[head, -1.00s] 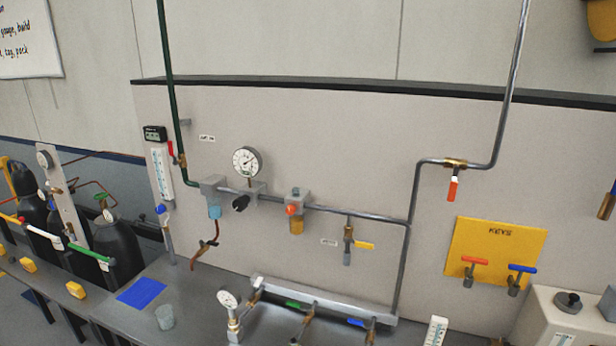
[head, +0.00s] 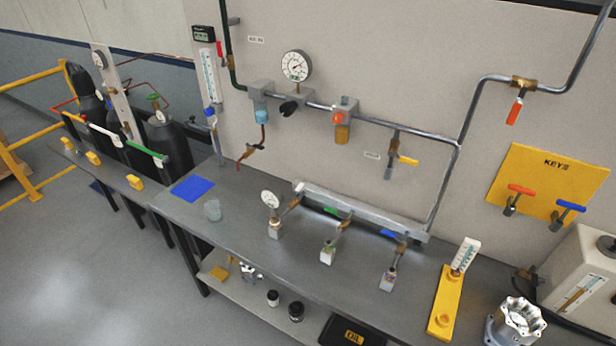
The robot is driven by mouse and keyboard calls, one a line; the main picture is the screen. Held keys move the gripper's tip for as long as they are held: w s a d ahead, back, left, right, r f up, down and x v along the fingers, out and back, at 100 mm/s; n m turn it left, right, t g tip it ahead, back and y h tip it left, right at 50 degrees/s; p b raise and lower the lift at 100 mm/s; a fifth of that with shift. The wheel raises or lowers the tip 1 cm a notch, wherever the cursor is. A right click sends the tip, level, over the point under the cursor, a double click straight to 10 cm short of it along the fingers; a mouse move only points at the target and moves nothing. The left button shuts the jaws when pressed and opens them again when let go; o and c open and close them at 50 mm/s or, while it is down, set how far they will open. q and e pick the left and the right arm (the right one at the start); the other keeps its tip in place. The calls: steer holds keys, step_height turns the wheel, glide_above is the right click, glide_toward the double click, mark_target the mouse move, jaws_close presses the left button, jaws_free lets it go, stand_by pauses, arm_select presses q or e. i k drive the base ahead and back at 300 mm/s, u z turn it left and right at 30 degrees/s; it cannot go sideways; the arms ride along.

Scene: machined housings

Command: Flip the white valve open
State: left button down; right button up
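Two white items could be the white valve. The other is a small white handle (head: 299,187) at the left end of the grey manifold (head: 365,211) on the bench, whose other branches have a green handle (head: 331,211) and a blue handle (head: 389,234). The handles are too small to tell whether they are open or shut. Neither of my grippers is in view.
A yellow key board (head: 547,185) hangs on the wall panel. Open floor (head: 90,260) lies at the lower left.

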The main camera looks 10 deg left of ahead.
mark_target(300, 186)
steer(key=z, duration=3.25)
steer(key=k, duration=2.55)
steer(key=u, duration=1.85)
